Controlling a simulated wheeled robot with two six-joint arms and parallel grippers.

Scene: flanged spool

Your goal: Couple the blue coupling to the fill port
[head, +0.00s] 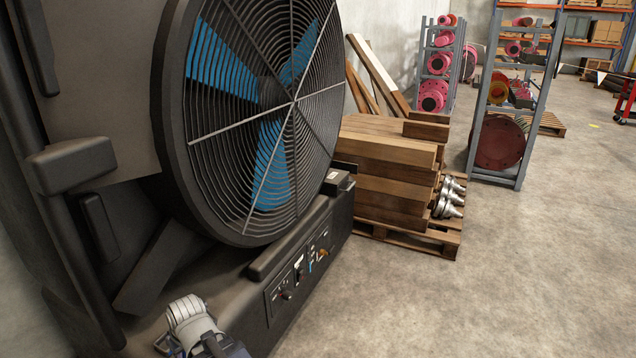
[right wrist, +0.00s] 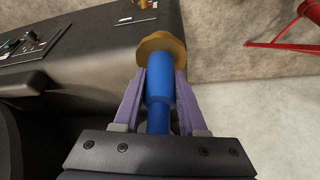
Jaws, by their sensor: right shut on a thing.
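The blue coupling (right wrist: 160,90) lies lengthwise between the purple fingers of my right gripper (right wrist: 159,78), which is shut on it in the right wrist view. A brass, rounded flange-like piece (right wrist: 161,46) sits at the coupling's far end, in line with it. I cannot tell whether this piece is the fill port or part of the coupling. Its far side is hidden. In the head view a light grey ribbed part (head: 188,313) of an arm of mine shows at the bottom. The fingers and the coupling cannot be made out there. My left gripper is not in view.
A black machine with a large grilled fan (head: 265,115) fills the left of the head view, with a control panel (head: 300,272) low on its front. A pallet of timber (head: 395,170) stands behind it. Shelf racks (head: 505,95) stand farther back.

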